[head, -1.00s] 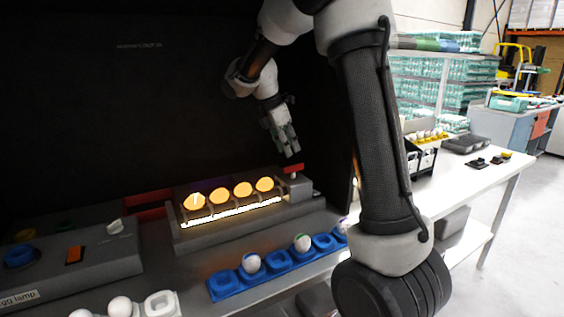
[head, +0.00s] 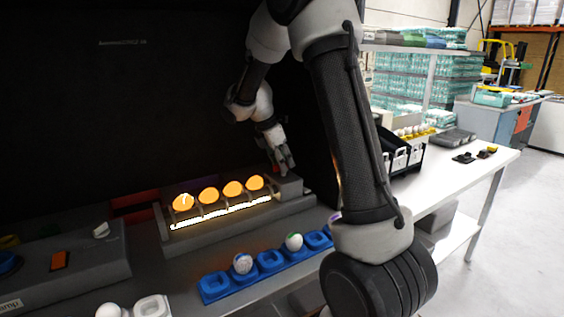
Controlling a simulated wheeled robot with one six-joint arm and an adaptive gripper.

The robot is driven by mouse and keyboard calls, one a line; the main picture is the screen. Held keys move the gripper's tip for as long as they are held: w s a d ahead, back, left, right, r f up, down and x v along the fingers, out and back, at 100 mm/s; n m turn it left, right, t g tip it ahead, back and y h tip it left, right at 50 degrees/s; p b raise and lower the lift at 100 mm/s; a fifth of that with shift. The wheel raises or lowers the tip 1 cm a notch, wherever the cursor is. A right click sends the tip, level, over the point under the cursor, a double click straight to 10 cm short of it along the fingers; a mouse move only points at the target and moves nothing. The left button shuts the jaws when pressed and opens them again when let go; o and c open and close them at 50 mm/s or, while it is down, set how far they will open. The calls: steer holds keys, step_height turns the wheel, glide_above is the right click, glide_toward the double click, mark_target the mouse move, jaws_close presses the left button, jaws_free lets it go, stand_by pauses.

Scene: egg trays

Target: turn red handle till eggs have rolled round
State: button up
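Several eggs glow orange in a row on the lit candling unit (head: 226,225) in the head view; the leftmost egg (head: 183,202) bears a pale mark. The red handle (head: 274,170) is at the right end of this unit, mostly hidden behind my gripper, with only a little red showing. My gripper (head: 285,170) points down at the handle, its fingertips at the handle's height. I cannot tell whether the fingers touch it or are closed on it.
A blue tray (head: 215,288) with a few white eggs lies in front of the unit. A grey lamp box (head: 95,262) with an orange switch stands at the left. Dark walls enclose the back. A black crate (head: 405,158) stands on the white table at the right.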

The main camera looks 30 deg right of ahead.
jaws_close()
steer(key=shift+m, duration=0.4)
steer(key=m+g, duration=0.1)
steer(key=m, duration=0.2)
steer(key=shift+w+m+g, duration=0.15)
steer(key=shift+m+g, duration=0.15)
steer(key=shift+g, duration=0.1)
steer(key=m, duration=0.2)
steer(key=m+g+y, duration=0.1)
steer(key=m, duration=0.2)
steer(key=shift+w+d+g, duration=0.1)
steer(key=shift+g, duration=0.2)
steer(key=m+y, duration=0.1)
steer(key=m, duration=0.2)
steer(key=m+g+y, duration=0.1)
steer(key=m, duration=0.2)
steer(key=shift+d+m+y, duration=0.15)
steer(key=shift+m+y, duration=0.15)
steer(key=shift+m, duration=0.1)
steer(key=m+y, duration=0.1)
steer(key=m, duration=0.1)
steer(key=m+y, duration=0.1)
steer(key=m, duration=0.2)
steer(key=shift+d+m, duration=0.1)
steer(key=shift+m, duration=0.2)
